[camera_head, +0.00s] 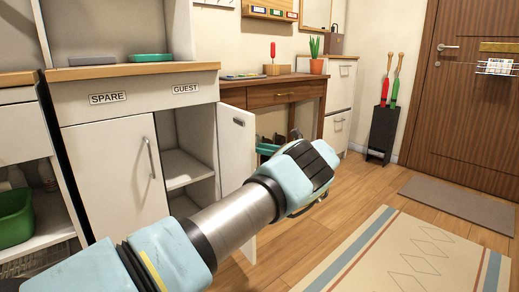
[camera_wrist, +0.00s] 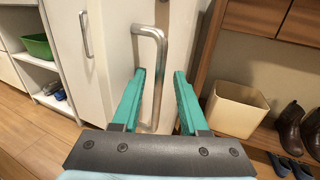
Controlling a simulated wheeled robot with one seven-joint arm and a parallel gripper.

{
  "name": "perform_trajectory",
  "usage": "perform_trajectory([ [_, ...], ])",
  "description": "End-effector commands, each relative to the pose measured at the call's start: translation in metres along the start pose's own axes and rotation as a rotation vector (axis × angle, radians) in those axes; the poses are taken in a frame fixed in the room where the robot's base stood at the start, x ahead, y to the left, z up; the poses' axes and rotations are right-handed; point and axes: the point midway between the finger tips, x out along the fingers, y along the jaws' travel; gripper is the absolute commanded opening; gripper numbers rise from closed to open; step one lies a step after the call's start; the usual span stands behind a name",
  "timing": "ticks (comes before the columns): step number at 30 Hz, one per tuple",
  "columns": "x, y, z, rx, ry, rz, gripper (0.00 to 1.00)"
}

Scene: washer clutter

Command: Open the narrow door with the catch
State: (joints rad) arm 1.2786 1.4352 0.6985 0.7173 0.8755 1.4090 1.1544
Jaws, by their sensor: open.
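The narrow door (camera_head: 236,150) under the GUEST label (camera_head: 185,89) stands swung outward from its cabinet, with its inner face showing. A small dark fitting (camera_head: 238,121) sits near the top of that face; I cannot tell whether it is the catch. In the wrist view the door's outer face (camera_wrist: 117,45) carries a metal bar handle (camera_wrist: 161,60). My gripper (camera_head: 282,142) is on the outer side of the door. In the wrist view its teal fingers (camera_wrist: 158,78) are apart, one on each side of the handle. My wrist hides part of the door's lower edge.
The SPARE door (camera_head: 115,172) beside it is shut. Shelves (camera_head: 185,168) show inside the open compartment. A wooden desk (camera_head: 283,93) stands to the right, with a beige bin (camera_wrist: 236,108) and boots (camera_wrist: 289,126) nearby. A striped rug (camera_head: 415,255) covers the floor at right.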

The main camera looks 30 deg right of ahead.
Motion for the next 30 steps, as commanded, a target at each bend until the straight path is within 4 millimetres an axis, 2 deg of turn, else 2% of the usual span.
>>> perform_trajectory([
  [8, -0.005, 0.000, -0.001, 0.000, 0.001, -0.002, 0.43],
  [11, -0.016, -0.001, 0.000, 0.000, 0.000, -0.004, 0.43],
  [22, -0.085, -0.001, -0.001, -0.001, 0.002, -0.003, 0.43],
  [27, -0.103, 0.000, -0.001, 0.000, 0.000, -0.001, 0.43],
  [30, -0.108, 0.000, -0.001, 0.000, 0.001, -0.001, 0.43],
])
